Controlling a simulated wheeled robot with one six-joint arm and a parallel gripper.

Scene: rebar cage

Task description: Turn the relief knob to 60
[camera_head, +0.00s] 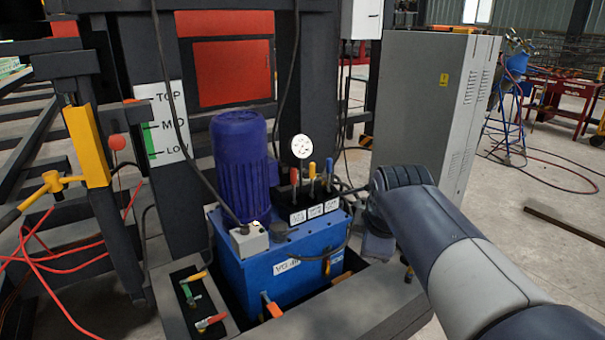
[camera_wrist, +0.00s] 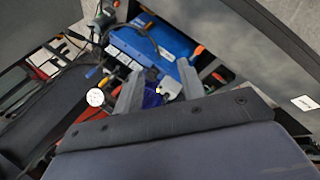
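The hydraulic unit has a blue tank (camera_head: 265,270) with a dark blue motor (camera_head: 240,155), a white round gauge (camera_head: 301,146) and red, yellow and blue levers (camera_head: 312,180). My gripper is at the right side of the tank, mostly hidden by my wrist in the head view. In the wrist view my gripper (camera_wrist: 160,74) has its two grey fingers apart. A dark blue part (camera_wrist: 152,98) shows between them; I cannot tell whether it is the relief knob or whether they touch it. The gauge (camera_wrist: 95,97) is left of the fingers. No setting of 60 is readable.
A grey cabinet (camera_head: 425,105) stands behind my arm. A dark tray rim (camera_head: 345,318) surrounds the tank. A black hose arches near the tank's right side. Orange handles (camera_head: 270,305) stick out at the front. A yellow post (camera_head: 87,145) and red hoses are at left.

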